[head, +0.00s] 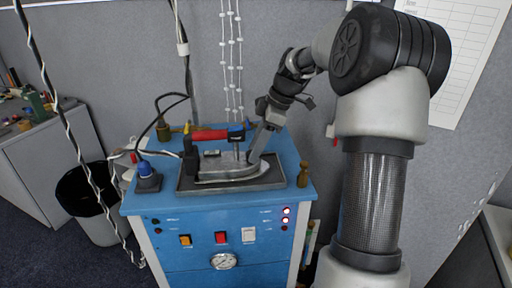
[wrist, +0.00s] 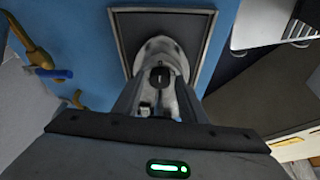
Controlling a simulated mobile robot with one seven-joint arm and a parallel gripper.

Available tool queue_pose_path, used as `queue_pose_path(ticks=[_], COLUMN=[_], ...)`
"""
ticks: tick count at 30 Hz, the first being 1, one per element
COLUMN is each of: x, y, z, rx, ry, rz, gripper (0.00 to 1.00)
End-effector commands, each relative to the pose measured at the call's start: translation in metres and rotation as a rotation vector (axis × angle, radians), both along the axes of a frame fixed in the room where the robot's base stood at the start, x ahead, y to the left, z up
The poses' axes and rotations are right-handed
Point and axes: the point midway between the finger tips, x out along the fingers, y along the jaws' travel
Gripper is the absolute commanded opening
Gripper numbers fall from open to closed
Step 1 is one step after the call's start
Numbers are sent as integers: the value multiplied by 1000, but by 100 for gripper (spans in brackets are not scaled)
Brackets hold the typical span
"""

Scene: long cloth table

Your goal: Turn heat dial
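My gripper (head: 259,150) points down at the right end of the iron. In the wrist view its two fingers (wrist: 160,95) stand apart on either side, with the knob ahead between them. I cannot tell whether they touch anything. The dial is not clear in the head view.
The blue cabinet (head: 185,260) has buttons, lights and a gauge (head: 224,261) on its front. A blue-capped item (head: 147,178) stands on its left, and a small brown bottle (head: 303,174) on its right. Cords hang at the left and above. A black bin (head: 85,190) stands left.

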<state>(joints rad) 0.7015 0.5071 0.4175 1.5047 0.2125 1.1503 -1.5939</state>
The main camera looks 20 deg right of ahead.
Motion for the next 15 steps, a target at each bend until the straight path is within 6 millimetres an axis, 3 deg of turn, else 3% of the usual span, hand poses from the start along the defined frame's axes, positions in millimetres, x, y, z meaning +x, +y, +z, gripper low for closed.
queue_pose_path(ticks=[1, 6, 15], x=[0, 0, -1], y=[0, 0, 0], z=[0, 0, 0], rx=[0, 0, -1], ry=[0, 0, 0], rz=[0, 0, -45], gripper=[29, 4, 4])
